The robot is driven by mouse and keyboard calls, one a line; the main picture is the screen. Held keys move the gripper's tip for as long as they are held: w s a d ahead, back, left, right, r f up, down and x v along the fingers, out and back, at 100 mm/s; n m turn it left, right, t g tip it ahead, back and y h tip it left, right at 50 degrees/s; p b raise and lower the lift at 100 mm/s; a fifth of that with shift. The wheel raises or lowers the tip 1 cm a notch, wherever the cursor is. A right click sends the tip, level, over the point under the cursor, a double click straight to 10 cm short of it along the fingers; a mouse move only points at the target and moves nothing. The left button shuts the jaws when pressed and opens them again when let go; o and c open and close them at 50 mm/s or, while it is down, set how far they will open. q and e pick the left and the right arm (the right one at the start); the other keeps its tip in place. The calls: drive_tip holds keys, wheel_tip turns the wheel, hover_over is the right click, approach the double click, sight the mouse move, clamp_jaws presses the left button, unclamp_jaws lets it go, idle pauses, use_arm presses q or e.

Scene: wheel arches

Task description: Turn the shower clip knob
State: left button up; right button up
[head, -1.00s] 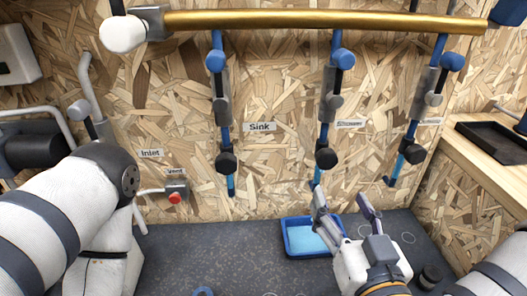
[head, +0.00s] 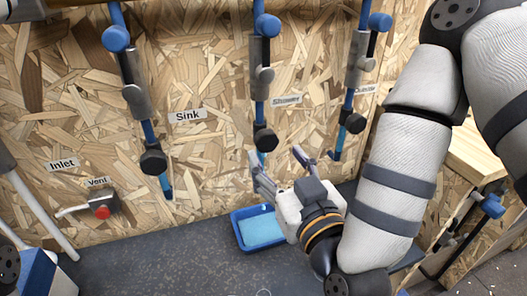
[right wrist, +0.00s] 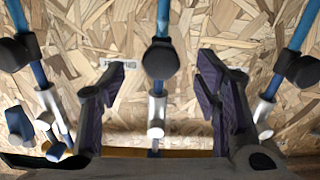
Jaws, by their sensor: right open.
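The shower pipe is the middle of three blue hanging pipes, with the "Shower" label (head: 286,100) just to its right. It carries a grey clip (head: 260,55) with a small grey knob (head: 264,77), and a black knob (head: 265,140) near its lower end. My right gripper (head: 278,158) is open and empty, its fingers pointing up just below the black knob. In the right wrist view the black knob (right wrist: 160,58) lines up between the spread fingers (right wrist: 160,90), with no visible contact. The grey clip shows beyond it. My left gripper is out of view.
The sink pipe with its black knob (head: 153,160) hangs to the left, another black knob (head: 354,122) to the right. A blue tray (head: 262,245) sits on the dark counter (head: 170,265) below. A red vent button (head: 103,212) is at left.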

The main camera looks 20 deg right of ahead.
sight(268, 145)
drive_tip(key=w, duration=0.4)
drive_tip(key=shift+w+a+r+p, duration=0.1)
drive_tip(key=shift+w+r+p, duration=0.1)
drive_tip(key=shift+w+p, duration=0.15)
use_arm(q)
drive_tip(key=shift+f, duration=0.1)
use_arm(e)
drive_tip(key=shift+c, duration=0.2)
drive_tip(key=c, duration=1.1)
